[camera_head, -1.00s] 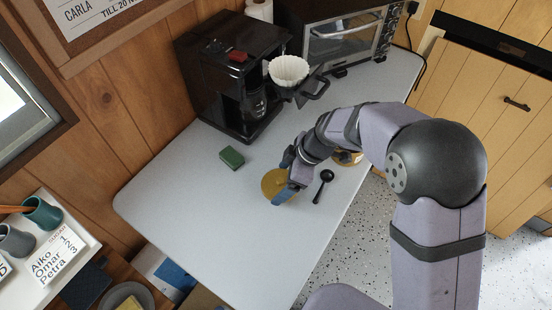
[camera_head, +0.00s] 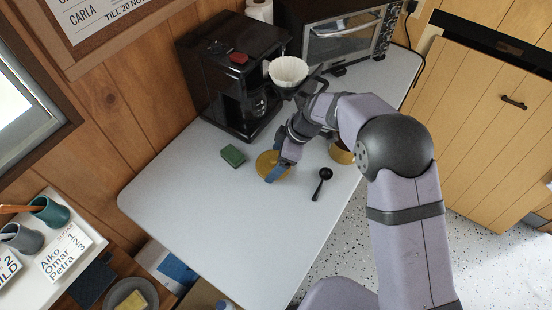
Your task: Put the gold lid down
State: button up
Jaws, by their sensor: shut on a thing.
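The round gold lid (camera_head: 267,165) is at my gripper (camera_head: 274,171), over the middle of the pale table (camera_head: 220,225). My gripper is shut on the lid, with its blue fingertips at the lid's right side. The lid looks level and low; I cannot tell whether it touches the table. A gold round thing (camera_head: 340,155), perhaps a tin, stands to the right, partly hidden behind my arm.
A black scoop (camera_head: 322,183) lies to the right of the lid. A green sponge (camera_head: 233,155) lies to its left. A black coffee maker (camera_head: 235,80) with a filter cone (camera_head: 288,72) and a toaster oven (camera_head: 345,40) stand behind. The table's front left is clear.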

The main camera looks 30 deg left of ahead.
jog(key=shift+f, duration=0.4)
jog(key=shift+f, duration=0.15)
jog(key=o, duration=1)
jog(key=shift+r, duration=0.2)
jog(key=shift+d+r+b, duration=0.2)
jog(key=shift+r+b, duration=0.15)
jog(key=shift+b, duration=0.1)
jog(key=w+d+b, duration=0.1)
jog(key=d, duration=0.2)
jog(key=w+d+b, duration=0.1)
jog(key=w+d, duration=0.1)
jog(key=d, duration=0.2)
jog(key=w+d+b, duration=0.1)
jog(key=d+b, duration=0.1)
jog(key=d, duration=0.2)
jog(key=shift+w+d+r, duration=0.1)
jog(key=shift+w+r, duration=0.05)
jog(key=shift+w, duration=0.2)
